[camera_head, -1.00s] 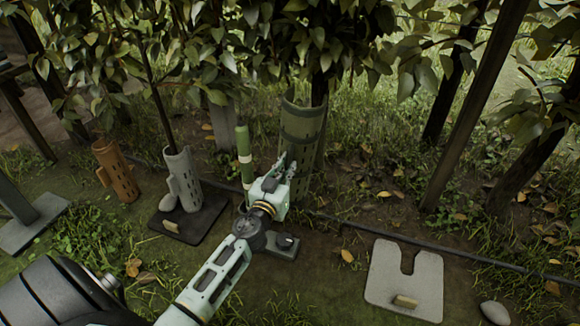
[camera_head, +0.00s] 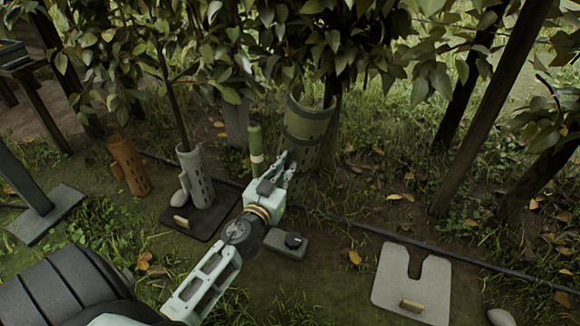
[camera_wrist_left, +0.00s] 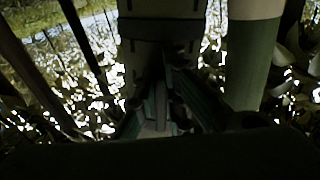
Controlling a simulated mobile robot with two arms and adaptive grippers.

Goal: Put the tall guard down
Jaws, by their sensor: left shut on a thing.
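The tall guard (camera_head: 305,128) is a green slotted sleeve with darker bands, standing nearly upright beside the trunk under the leaves in the head view. My left gripper (camera_head: 284,172) is at its front side, shut on it. Its lower end is partly hidden by the gripper and grass, so I cannot tell if it touches the ground. In the left wrist view the guard (camera_wrist_left: 158,55) rises straight ahead between the dark fingers (camera_wrist_left: 165,115). My right gripper is not in view.
Grey (camera_head: 195,175) and brown (camera_head: 128,165) guards stand further left. A notched pale plate (camera_head: 432,278) lies right. A dark hose (camera_head: 385,233) crosses the ground.

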